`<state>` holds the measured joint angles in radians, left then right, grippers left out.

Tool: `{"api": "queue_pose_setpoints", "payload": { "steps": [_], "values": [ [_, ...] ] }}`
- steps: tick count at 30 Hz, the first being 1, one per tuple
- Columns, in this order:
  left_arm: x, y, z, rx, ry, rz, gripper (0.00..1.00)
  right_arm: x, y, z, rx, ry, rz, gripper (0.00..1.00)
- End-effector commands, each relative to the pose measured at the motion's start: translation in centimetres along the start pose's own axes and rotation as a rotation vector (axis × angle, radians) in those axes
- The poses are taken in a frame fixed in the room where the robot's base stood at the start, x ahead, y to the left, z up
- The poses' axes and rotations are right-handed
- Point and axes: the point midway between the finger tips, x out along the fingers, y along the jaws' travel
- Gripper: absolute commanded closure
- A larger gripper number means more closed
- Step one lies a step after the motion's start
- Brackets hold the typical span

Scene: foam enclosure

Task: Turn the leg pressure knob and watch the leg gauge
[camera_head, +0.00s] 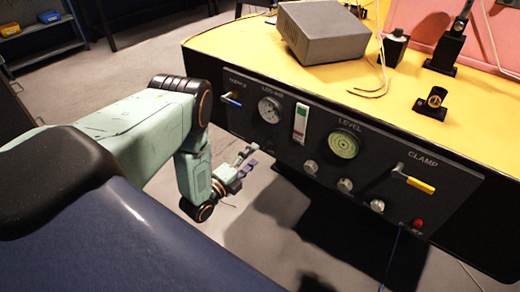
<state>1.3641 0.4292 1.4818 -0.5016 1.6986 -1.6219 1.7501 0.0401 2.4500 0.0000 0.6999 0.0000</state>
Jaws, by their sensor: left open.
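A round white gauge (270,109) with a small label above it sits on the left part of the dark control panel (290,135); its reading is too small to make out. Several silver knobs line the lower panel: a left knob (310,167), a middle knob (345,185) and a right knob (377,206). I cannot tell which is the leg pressure knob. My left gripper (249,160) is open and empty, below the white gauge and left of the left knob, apart from it. My right gripper is not in view.
A grey box (323,32) stands on the yellow tabletop (232,48).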

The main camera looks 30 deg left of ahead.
Motion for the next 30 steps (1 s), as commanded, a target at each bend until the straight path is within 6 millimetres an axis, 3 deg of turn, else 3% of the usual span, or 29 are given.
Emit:
{"api": "queue_pose_setpoints", "payload": {
  "steps": [3,10,30],
  "values": [
    [-2.5,0.1,0.1,-0.001,-0.002,0.003,0.42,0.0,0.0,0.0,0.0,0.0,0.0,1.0],
    [-5.3,0.1,0.0,0.0,-0.001,0.002,0.42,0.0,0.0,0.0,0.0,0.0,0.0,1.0],
    [-5.8,0.0,0.0,-0.001,0.0,-0.001,0.42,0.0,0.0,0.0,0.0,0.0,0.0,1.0]
  ]
}}
